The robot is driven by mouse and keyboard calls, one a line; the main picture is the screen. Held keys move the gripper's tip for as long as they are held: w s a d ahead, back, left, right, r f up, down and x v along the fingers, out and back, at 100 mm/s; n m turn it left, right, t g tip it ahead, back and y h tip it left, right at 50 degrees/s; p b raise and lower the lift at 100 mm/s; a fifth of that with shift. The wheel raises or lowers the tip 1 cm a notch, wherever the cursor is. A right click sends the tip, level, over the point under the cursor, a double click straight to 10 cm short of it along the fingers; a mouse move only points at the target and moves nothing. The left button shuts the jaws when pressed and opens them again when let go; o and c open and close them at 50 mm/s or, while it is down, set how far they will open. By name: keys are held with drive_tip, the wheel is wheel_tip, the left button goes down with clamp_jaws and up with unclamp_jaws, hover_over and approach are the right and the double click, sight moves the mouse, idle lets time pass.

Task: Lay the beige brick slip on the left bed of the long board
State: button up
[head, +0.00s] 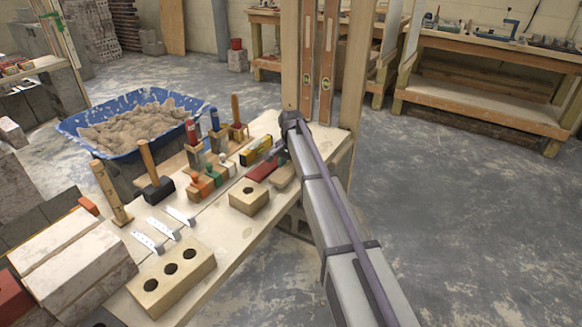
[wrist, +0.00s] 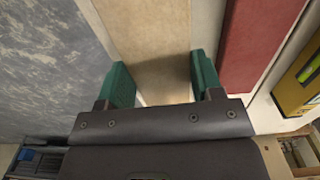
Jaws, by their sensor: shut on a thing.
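The beige brick slip (wrist: 152,35) fills the middle of the wrist view, running away from me between the green fingers of my gripper (wrist: 160,72). The fingers are shut on its two long sides. In the head view a beige piece that looks like this slip (head: 283,178) shows at the right edge of the bench, beside a dark red slip (head: 265,167). My fingers are hidden behind my arm there. The red slip (wrist: 260,40) lies to the right of the beige one in the wrist view. I cannot make out the long board's left bed for certain.
A yellow level (head: 257,151) lies beyond the red slip. A holed block (head: 249,199), a larger holed brick (head: 172,280) and several tools crowd the bench (head: 232,250). A blue mortar tub (head: 75,128) stands behind left. Open floor lies right.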

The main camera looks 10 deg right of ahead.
sight(291, 167)
wheel_tip(291, 167, up, 8)
drive_tip(key=p, duration=0.6)
drive_tip(key=shift+r+p, duration=0.2)
drive_tip(key=shift+p, duration=0.2)
